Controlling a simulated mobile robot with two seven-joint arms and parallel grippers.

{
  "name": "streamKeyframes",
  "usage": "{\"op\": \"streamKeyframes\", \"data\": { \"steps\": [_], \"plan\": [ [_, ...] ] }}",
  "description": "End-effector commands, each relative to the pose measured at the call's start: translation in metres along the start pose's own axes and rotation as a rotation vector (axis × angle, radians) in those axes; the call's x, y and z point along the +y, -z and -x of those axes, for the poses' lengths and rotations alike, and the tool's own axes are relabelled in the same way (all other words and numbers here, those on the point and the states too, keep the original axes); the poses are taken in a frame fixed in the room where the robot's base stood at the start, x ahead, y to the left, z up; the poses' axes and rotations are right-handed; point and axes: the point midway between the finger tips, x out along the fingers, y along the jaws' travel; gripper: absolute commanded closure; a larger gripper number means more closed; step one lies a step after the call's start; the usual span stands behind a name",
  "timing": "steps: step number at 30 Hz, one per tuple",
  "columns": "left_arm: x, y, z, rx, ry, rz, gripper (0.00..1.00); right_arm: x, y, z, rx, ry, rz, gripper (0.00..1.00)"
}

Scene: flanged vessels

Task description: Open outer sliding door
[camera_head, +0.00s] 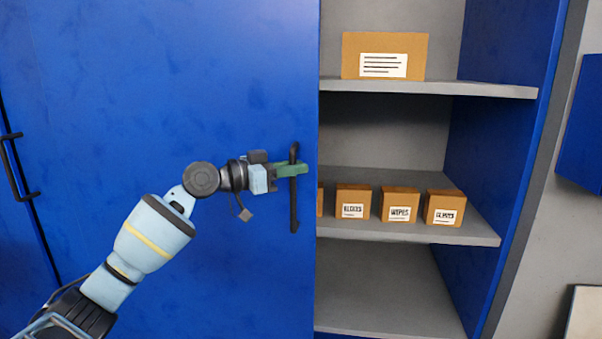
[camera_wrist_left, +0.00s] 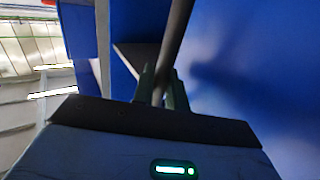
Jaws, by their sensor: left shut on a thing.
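The blue sliding door (camera_head: 160,90) covers the left part of the cabinet in the head view, and its right edge stands well left of the cabinet's right wall. A dark vertical bar handle (camera_head: 293,215) sits near that edge. My left gripper (camera_head: 290,170) is shut on the handle, with its green fingers around the bar. In the left wrist view the handle (camera_wrist_left: 176,35) runs up from between the fingers (camera_wrist_left: 160,90), with the blue door (camera_wrist_left: 250,80) behind it to the right. My right gripper is in neither view.
The open part shows grey shelves (camera_head: 470,232). A large labelled box (camera_head: 384,45) sits on the upper shelf. Several small labelled boxes (camera_head: 399,201) stand on the middle shelf, one partly hidden by the door. Another dark handle (camera_head: 15,165) is at the far left.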

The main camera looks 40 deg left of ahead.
Motion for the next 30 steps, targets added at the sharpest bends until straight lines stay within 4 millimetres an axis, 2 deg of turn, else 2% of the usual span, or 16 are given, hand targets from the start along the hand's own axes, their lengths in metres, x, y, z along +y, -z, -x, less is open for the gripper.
{"op": "streamKeyframes", "data": {
  "steps": [15, 16, 19, 30],
  "plan": [
    [-0.0022, 0.0012, 0.0034, 0.003, 0.000, 0.000, 1.00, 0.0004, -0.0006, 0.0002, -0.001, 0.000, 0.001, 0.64],
    [-0.0022, 0.0012, 0.0034, 0.003, 0.000, 0.000, 0.82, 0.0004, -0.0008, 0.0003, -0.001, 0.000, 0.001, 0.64],
    [-0.0021, 0.0010, 0.0033, 0.003, 0.000, 0.000, 0.69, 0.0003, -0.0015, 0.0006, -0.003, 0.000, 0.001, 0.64],
    [-0.0022, -0.0010, 0.0062, 0.000, 0.000, 0.001, 0.68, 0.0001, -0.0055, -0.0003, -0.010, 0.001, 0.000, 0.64]
  ]
}}
